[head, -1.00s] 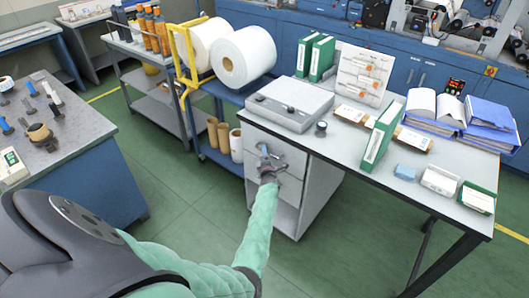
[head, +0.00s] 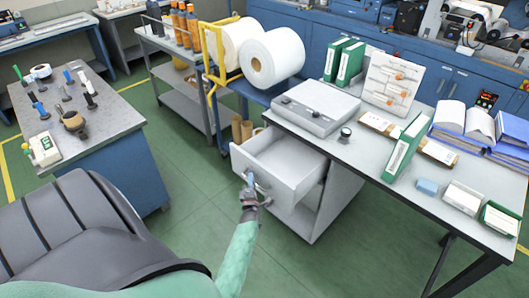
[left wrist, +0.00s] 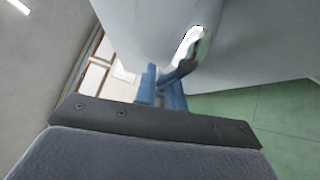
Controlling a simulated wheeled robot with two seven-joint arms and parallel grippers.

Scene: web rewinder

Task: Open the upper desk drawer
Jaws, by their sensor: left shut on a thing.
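The upper desk drawer (head: 290,168) is pulled well out from the white pedestal under the grey desk (head: 420,178), and its empty inside shows. My left gripper (head: 250,186) is at the drawer's front, shut on its handle (head: 262,188). In the left wrist view, the blue fingers of the left gripper (left wrist: 170,92) meet the bright handle (left wrist: 190,45) on the pale drawer front (left wrist: 140,30). Exactly how the fingers wrap the handle is partly hidden. My right gripper is not in view.
A blue cart with white rolls (head: 272,65) stands left of the drawer. A blue workbench with tools (head: 75,120) is at the left. A scale-like device (head: 316,105), binders and boxes sit on the desk. Green floor (head: 300,265) is free in front.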

